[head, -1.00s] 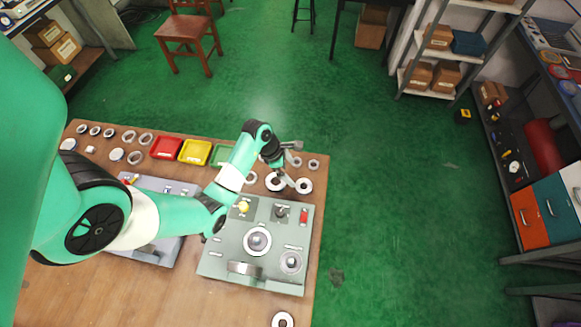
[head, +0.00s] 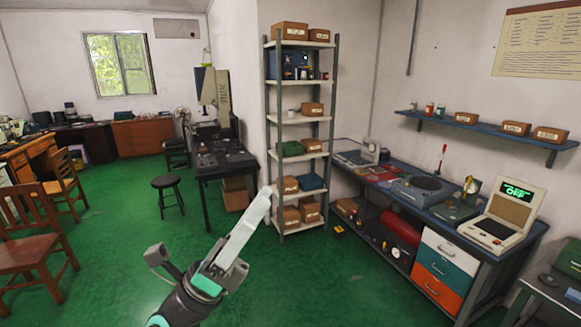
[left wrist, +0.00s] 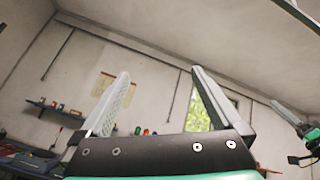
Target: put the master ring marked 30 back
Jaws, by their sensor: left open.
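My left gripper (head: 262,200) rises from the bottom of the head view, in front of the floor and the shelf rack, far from both. In the left wrist view its two pale fingers (left wrist: 160,76) stand wide apart with nothing between them, only wall and window behind. No master ring, ring table or grey fixture panel shows in either view now. Part of my other arm, apparently with the right gripper (left wrist: 286,114), shows at the right edge of the left wrist view. Its jaws are too small to judge.
A tall shelf rack (head: 339,130) with boxes stands beyond the gripper. A blue-topped workbench (head: 455,213) with drawers and devices runs along the right wall. A black stool (head: 167,183) and wooden chairs (head: 38,222) stand at left.

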